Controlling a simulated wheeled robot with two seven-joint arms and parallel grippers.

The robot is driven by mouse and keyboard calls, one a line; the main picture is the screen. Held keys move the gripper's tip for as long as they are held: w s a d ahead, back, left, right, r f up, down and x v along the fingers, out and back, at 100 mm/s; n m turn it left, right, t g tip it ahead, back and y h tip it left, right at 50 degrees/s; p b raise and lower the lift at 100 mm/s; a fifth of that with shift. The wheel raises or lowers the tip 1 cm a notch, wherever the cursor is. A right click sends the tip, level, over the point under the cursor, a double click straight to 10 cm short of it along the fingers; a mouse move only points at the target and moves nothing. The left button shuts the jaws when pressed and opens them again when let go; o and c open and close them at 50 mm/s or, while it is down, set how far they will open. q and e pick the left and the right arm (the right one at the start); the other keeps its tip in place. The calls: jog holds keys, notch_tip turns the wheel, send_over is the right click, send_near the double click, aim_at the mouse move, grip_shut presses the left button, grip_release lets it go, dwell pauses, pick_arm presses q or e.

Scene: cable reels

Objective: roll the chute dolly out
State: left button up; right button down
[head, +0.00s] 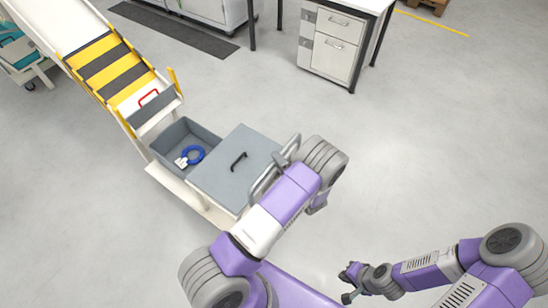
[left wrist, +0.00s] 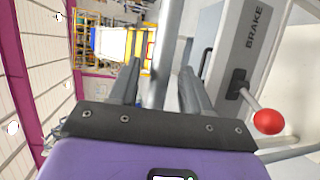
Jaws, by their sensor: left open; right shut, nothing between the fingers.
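The dolly (head: 222,215) is a low white cart at the foot of the chute (head: 105,66). It carries an open grey bin (head: 180,132) and a flat grey top (head: 232,168) with a black handle. Its grey push rail (head: 262,188) is at the right end, partly behind my left arm. In the left wrist view, my left gripper (left wrist: 160,66) is open, with a grey tube (left wrist: 172,35) running between its fingers. A panel marked BRAKE (left wrist: 252,35) and a red-knobbed lever (left wrist: 268,121) show beside it. My right gripper (head: 349,284) is shut and empty, low over the floor.
A blue cable reel (head: 191,155) with a white tag lies in the bin. A white drawer cabinet (head: 334,50) under a table stands at the back. A dark mat (head: 180,30) lies on the floor behind the chute. The floor right of the dolly is clear.

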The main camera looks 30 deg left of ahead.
pick_arm(q)
jog(key=x, duration=0.3)
jog(key=shift+w+a, duration=0.1)
jog(key=shift+a, duration=0.15)
grip_shut()
